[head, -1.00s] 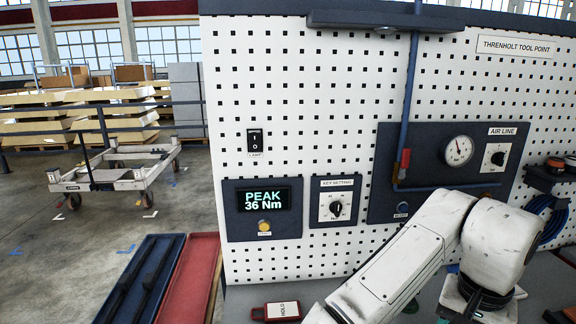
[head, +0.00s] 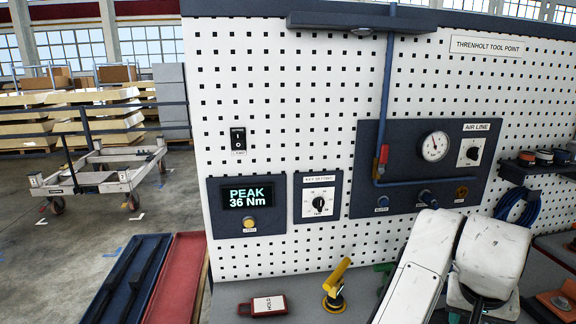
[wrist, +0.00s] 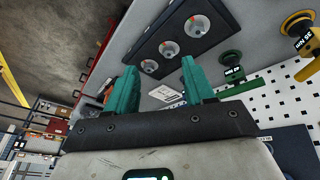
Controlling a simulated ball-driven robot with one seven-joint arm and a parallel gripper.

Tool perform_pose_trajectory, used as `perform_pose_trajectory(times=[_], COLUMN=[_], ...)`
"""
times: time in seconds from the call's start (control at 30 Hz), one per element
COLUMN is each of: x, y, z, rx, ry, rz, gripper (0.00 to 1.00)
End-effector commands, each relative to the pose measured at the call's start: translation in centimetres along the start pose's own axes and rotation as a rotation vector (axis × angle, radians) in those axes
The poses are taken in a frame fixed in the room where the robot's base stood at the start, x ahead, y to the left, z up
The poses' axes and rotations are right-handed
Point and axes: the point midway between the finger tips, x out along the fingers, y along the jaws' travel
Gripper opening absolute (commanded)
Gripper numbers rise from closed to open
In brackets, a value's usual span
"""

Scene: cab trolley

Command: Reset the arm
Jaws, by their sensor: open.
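My arm (head: 425,265) shows at the lower right of the head view, folded in front of the bench. My gripper (wrist: 160,85) is in the wrist view, with two teal fingers apart and nothing between them. It does not show clearly in the head view. Beyond the fingers, the wrist view shows a dark panel with three round sockets (wrist: 168,47), a white tag (wrist: 166,93) and a green-handled tool (wrist: 232,72). The fingers appear clear of these things.
The pegboard (head: 290,100) carries a PEAK 36 Nm display (head: 250,197), a key setting dial (head: 318,202) and an air line panel (head: 405,150). Blue and red trays (head: 125,280) stand left; a trolley (head: 95,175) is behind.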

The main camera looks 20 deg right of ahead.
Motion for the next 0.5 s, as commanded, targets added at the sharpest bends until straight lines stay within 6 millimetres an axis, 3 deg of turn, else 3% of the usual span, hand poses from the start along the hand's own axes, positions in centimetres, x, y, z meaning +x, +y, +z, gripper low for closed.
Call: perform_pose_trajectory(times=[0.1, 0.27, 0.37, 0.5], x=[1.3, 3.2, 4.8, 7.6], y=[0.9, 0.5, -0.1, -1.2], z=[-0.8, -0.5, 0.7, 4.0], rx=[-0.084, -0.231, -0.336, -0.487], ry=[0.098, 0.192, 0.219, 0.215], rz=[0.043, 0.059, 0.051, 0.017], gripper=[0.53, 0.53, 0.53, 0.53])
